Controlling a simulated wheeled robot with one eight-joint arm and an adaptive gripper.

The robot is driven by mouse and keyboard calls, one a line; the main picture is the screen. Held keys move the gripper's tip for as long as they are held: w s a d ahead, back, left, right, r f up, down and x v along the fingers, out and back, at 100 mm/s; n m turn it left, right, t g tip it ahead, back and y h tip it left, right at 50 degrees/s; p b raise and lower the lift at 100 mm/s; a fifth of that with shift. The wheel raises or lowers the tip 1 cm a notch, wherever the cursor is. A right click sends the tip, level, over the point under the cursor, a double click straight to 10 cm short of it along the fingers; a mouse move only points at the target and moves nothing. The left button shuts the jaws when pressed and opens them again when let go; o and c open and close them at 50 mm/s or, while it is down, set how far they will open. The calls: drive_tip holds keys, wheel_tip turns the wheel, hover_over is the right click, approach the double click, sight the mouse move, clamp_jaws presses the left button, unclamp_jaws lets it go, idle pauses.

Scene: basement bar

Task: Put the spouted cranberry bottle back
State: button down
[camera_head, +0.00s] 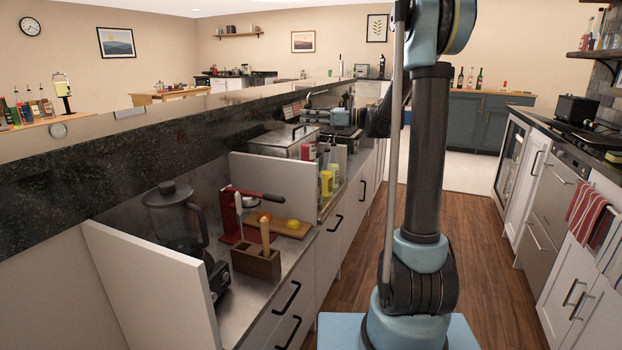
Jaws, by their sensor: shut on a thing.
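My arm reaches away along the bar, and my gripper (302,125) is small and far off above the back part of the lower counter. It is shut on what looks like the spouted cranberry bottle (308,151), a small red shape just below it. The spout and the exact finger contact are too small to make out. The bottle shows in front of a steel box and just behind a group of bottles (326,181) with red and yellow contents. I cannot tell whether its base touches anything.
The steel box (273,143) stands behind a white divider (277,178). Nearer are a blender (176,222), a red press (231,217) and a wooden utensil holder (256,263). The dark raised bar ledge (150,148) runs along the left. The wooden floor (480,260) at right is clear.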

wheel_tip(320, 180, down, 21)
drive_tip(key=shift+f, duration=0.2)
idle(0.7)
drive_tip(key=c, duration=1.8)
unclamp_jaws()
drive_tip(key=shift+f, duration=0.1)
drive_tip(key=shift+o, duration=0.4)
